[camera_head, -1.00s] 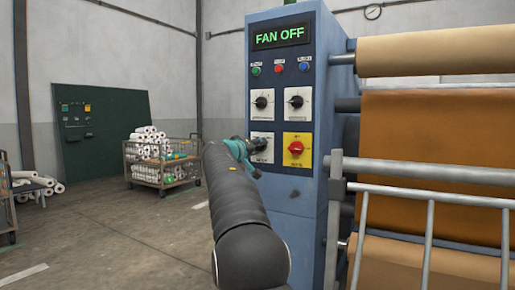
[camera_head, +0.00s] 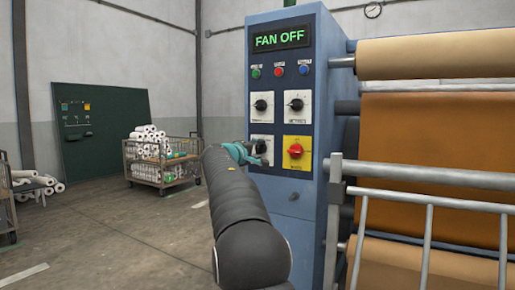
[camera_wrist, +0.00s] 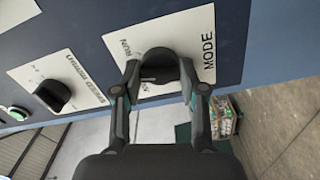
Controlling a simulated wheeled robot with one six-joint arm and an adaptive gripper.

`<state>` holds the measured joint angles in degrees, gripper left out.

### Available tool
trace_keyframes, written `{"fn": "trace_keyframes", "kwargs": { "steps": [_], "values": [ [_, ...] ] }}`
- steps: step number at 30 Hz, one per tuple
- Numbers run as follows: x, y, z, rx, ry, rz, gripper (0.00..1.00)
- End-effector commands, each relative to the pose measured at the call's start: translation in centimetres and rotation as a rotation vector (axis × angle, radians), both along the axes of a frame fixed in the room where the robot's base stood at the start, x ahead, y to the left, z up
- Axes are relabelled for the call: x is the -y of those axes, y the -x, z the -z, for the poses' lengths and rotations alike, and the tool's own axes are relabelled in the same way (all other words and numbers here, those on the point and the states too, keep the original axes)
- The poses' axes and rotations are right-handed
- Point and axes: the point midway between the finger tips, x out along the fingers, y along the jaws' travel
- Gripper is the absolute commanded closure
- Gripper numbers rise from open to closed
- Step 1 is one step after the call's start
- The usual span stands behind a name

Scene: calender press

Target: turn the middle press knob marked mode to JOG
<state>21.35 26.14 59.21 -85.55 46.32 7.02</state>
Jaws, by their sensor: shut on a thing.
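The mode knob (camera_wrist: 160,66) is a black rotary knob on a white plate (camera_wrist: 196,28) that reads MODE in the wrist view, with RUN lettered near it. My gripper (camera_wrist: 160,82) has a finger on each side of the knob and is shut on it. Part of another label shows below the knob, mostly hidden by the fingers. In the head view my gripper (camera_head: 255,152) covers most of the lower left plate (camera_head: 262,139) on the blue press cabinet (camera_head: 308,205).
A second black knob (camera_wrist: 54,95) sits beside it in the wrist view. A red knob on a yellow plate (camera_head: 297,160) is just right of my gripper. The display (camera_head: 280,37) reads FAN OFF. Metal rails (camera_head: 430,175) stand right; open floor lies left.

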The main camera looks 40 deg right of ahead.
Motion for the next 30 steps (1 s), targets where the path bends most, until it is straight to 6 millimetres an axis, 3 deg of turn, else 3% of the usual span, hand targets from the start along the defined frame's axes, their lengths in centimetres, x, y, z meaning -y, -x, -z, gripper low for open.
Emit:
{"fn": "trace_keyframes", "kwargs": {
  "steps": [30],
  "values": [
    [-0.05,-0.10,-0.23,-0.826,0.343,-0.002,0.93]
  ]
}}
